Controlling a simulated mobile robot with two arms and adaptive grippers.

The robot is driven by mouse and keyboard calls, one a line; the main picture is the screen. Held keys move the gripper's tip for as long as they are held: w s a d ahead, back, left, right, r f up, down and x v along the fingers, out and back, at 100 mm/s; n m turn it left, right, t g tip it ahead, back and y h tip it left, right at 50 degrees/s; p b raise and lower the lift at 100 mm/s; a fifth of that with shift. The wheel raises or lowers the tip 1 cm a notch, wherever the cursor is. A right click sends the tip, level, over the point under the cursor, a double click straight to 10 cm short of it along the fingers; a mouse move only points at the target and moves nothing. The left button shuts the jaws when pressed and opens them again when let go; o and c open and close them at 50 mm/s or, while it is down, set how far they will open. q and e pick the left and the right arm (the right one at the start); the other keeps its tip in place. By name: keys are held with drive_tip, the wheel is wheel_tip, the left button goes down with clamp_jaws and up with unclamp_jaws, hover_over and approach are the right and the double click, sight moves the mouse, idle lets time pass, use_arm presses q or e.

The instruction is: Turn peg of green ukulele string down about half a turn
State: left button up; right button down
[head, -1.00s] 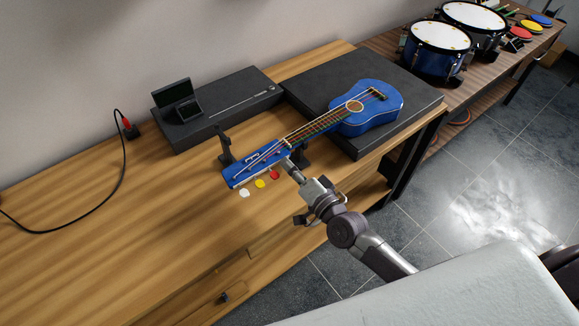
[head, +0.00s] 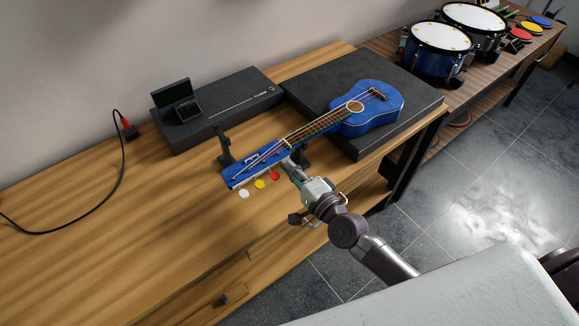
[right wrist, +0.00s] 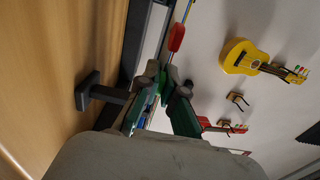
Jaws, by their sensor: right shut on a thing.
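The blue ukulele (head: 368,108) lies with its body on a black case and its headstock (head: 240,172) toward the lower left. White (head: 244,194), yellow (head: 260,184) and red (head: 274,176) pegs stick out along the headstock's near side. My right gripper (head: 291,167) is at the near side of the headstock, beyond the red peg. In the right wrist view its fingers are shut on the green peg (right wrist: 173,74), which they largely cover. The red peg (right wrist: 176,38) shows just past the fingertips. My left gripper is not in view.
The black case (head: 320,83) lies on the wooden table (head: 120,215). A black box (head: 235,105) with a small screen (head: 175,92) stands behind the headstock. Dark stands (head: 225,147) flank the neck. Drums (head: 437,50) are at the back right. The table's left part is mostly clear.

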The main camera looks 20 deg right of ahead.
drive_tip(key=c, duration=1.3)
unclamp_jaws()
drive_tip(key=v, duration=1.2)
